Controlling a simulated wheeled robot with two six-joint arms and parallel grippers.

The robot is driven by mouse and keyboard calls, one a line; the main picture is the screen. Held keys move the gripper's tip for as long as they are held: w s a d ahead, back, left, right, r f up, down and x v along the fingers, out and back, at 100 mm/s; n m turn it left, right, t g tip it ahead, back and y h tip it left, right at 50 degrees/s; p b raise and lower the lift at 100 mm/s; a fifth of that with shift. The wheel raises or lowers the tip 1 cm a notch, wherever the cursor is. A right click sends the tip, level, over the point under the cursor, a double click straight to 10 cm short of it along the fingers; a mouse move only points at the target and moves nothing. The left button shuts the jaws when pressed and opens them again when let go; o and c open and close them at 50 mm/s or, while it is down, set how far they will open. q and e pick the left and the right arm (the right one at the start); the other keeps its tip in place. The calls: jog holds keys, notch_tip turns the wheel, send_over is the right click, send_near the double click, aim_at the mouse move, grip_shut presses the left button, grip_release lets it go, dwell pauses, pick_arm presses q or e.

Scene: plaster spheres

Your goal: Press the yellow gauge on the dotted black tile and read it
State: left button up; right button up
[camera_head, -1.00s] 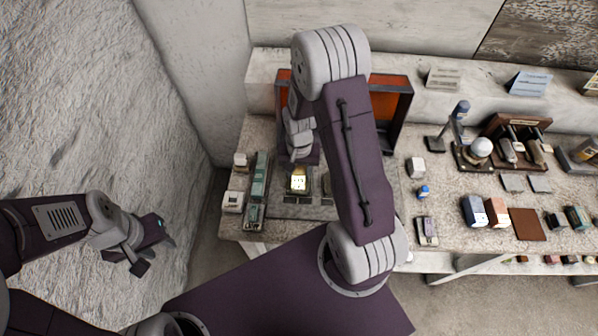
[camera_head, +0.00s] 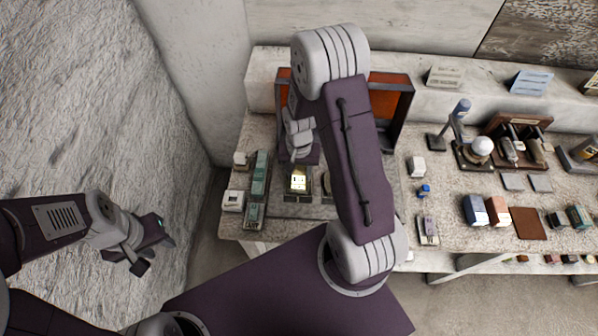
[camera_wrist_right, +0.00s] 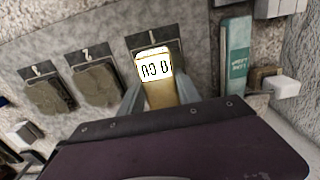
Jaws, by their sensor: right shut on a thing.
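The yellow gauge (camera_wrist_right: 158,75) is between the fingers of my right gripper (camera_wrist_right: 158,98) in the right wrist view. Its lit white face shows dark digits, upside down and too small to read surely. It also shows in the head view (camera_head: 299,180), below my right wrist. A black tile (camera_wrist_right: 150,42) with a pale mark lies under or just behind the gauge. Whether the gauge touches it, and what lies beneath, is hidden. My left gripper (camera_head: 141,262) hangs empty at the far left, away from the bench; its jaw opening is unclear.
An orange-backed frame (camera_head: 390,100) stands behind.

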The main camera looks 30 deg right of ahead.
jog(key=shift+f, duration=0.35)
jog(key=shift+s, duration=0.1)
dwell(1.1)
notch_tip(320, 180, up, 7)
jog(key=p, duration=0.6)
jog(key=shift+r, duration=0.1)
dwell(1.4)
